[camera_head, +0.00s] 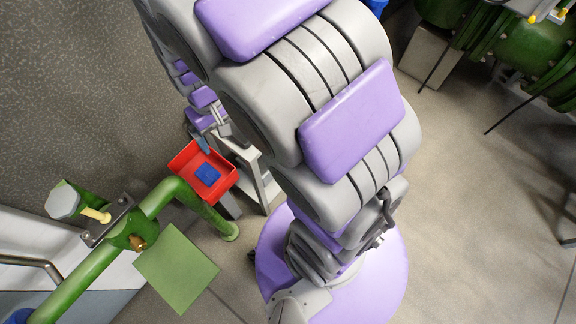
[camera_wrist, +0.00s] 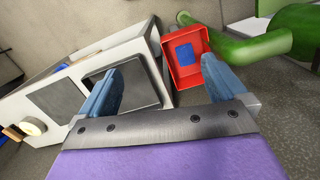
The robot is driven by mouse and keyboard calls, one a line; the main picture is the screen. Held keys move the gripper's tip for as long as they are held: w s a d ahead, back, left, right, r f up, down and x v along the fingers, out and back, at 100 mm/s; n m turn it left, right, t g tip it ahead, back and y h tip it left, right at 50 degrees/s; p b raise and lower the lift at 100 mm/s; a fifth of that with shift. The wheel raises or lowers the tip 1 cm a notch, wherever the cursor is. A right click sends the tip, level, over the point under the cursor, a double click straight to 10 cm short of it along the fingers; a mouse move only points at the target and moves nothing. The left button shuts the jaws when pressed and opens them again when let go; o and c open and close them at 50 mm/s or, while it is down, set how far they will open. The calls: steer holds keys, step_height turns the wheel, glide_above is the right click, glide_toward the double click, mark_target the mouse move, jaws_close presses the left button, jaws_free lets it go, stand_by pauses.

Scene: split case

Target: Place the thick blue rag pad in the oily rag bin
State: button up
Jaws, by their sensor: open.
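A blue square pad (camera_head: 207,174) lies inside an open red bin (camera_head: 184,163). In the wrist view the pad (camera_wrist: 186,54) sits flat within the walls of the bin (camera_wrist: 187,78), beyond my fingers. My gripper shows in the wrist view (camera_wrist: 162,86) with its two blue fingers spread apart and nothing between them. It is apart from the pad; the bin shows near the right finger. In the head view the gripper is small and partly hidden by my arm, close to the bin's upper edge.
A white cart (camera_wrist: 118,50) with a dark grey panel (camera_wrist: 130,82) stands left of the bin. A green pipe (camera_head: 205,208) with a valve runs close beside the bin. A green square plate (camera_head: 177,268) is below it. Green machinery (camera_head: 470,40) stands at upper right; open floor lies at right.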

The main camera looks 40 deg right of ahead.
steer(key=s+d+r, duration=0.1)
steer(key=s+r, duration=0.2)
steer(key=s, duration=0.3)
steer(key=s+d+r, duration=0.2)
steer(key=s+r, duration=0.1)
steer(key=s, duration=0.4)
steer(key=s+d+r+m, duration=0.1)
steer(key=s+r, duration=0.2)
steer(key=s, duration=0.4)
steer(key=shift+s+d+r+g, duration=0.25)
steer(key=shift+d+g, duration=0.05)
steer(key=shift+g, duration=0.1)
